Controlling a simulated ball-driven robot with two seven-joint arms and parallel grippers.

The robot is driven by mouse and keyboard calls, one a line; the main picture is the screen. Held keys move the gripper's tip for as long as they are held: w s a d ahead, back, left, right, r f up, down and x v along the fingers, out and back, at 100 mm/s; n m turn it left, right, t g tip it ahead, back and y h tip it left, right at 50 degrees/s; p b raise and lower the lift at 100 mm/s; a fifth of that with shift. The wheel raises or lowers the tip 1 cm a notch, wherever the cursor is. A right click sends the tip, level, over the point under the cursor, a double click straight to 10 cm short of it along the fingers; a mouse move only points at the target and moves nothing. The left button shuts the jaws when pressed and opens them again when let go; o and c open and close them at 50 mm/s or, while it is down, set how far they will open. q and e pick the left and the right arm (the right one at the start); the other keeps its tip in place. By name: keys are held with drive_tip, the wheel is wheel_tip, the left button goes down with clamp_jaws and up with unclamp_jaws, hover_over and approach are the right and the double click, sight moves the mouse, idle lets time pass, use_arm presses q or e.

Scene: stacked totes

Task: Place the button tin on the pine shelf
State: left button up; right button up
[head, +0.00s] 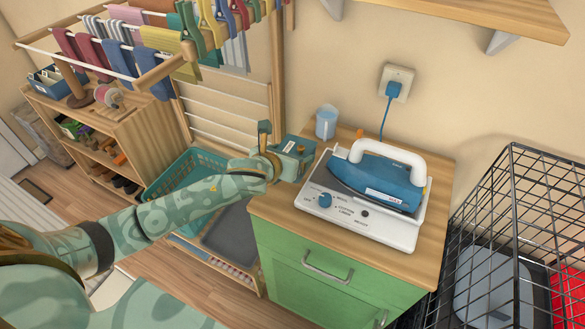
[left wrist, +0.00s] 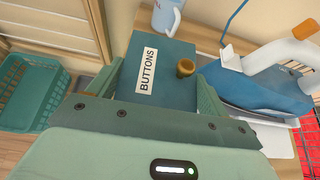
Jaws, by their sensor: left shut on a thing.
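The button tin (head: 297,148) is a teal box at the back left corner of the cabinet top in the head view. In the left wrist view the tin (left wrist: 178,62) shows a white "BUTTONS" label and a round brown knob on its lid. My left gripper (head: 278,163) is shut on the tin, with a finger on each side. I cannot tell whether the tin touches the cabinet top. My right gripper is not in view.
A blue iron (head: 375,180) stands on a white base on the green cabinet (head: 330,285), plugged into the wall socket (head: 397,82). A pale blue cup (head: 326,122) stands behind the tin. A drying rack (head: 150,60) and green basket (head: 190,180) are left; a black wire cage (head: 515,220) is right.

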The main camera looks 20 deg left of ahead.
use_arm(q)
drive_tip(key=shift+w+a+f, duration=0.2)
drive_tip(key=shift+w+f, duration=0.35)
drive_tip(key=shift+f, duration=0.05)
drive_tip(key=f, duration=0.1)
drive_tip(key=f+b, duration=0.2)
drive_tip(key=f, duration=0.1)
drive_tip(key=shift+w+a, duration=0.15)
drive_tip(key=shift+w, duration=0.15)
drive_tip(key=shift+r, duration=0.1)
